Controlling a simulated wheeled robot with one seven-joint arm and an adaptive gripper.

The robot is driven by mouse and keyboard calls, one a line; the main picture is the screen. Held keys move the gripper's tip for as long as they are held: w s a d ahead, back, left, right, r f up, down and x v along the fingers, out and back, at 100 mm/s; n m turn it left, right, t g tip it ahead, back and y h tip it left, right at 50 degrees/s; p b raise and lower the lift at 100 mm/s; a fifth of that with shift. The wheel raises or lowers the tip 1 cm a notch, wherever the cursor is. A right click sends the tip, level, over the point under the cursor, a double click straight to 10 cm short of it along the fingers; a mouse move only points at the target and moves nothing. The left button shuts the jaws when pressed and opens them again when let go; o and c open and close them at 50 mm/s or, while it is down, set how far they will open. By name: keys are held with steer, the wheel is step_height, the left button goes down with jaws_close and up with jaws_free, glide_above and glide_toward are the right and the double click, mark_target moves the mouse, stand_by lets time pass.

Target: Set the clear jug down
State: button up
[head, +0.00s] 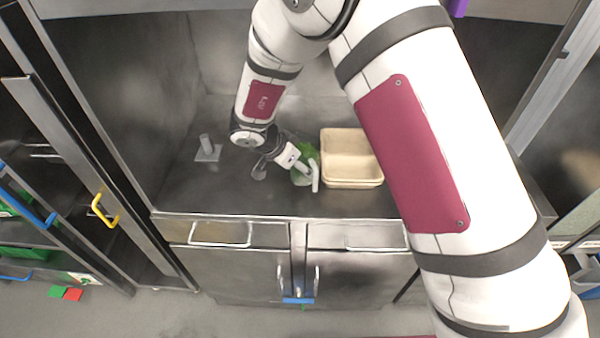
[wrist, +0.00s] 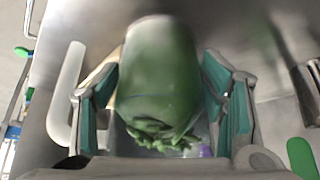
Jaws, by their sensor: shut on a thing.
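The clear jug (head: 306,153) shows green, with leafy green contents, over the dark metal counter beside the beige tubs. In the wrist view the jug (wrist: 158,75) fills the space between my fingers, and its pale handle (wrist: 66,95) stands out at the left. My gripper (head: 299,167) is shut on the jug's body, with a finger pad on each side in the wrist view (wrist: 160,108). I cannot tell whether the jug's base touches the counter. My gripper hides part of the jug in the head view.
A stack of beige rectangular tubs (head: 352,181) stands just right of the jug. A small metal post on a square base (head: 207,151) stands at the left of the counter (head: 215,190). The counter between that post and the front edge is clear.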

mark_target(294, 172)
steer(key=shift+f+p, duration=0.3)
steer(key=shift+f, duration=1.6)
steer(key=shift+f, duration=0.1)
steer(key=o, duration=1.6)
steer(key=b+v, duration=0.1)
steer(key=v, duration=1.1)
steer(key=shift+b, duration=0.3)
steer(key=shift+a, duration=0.1)
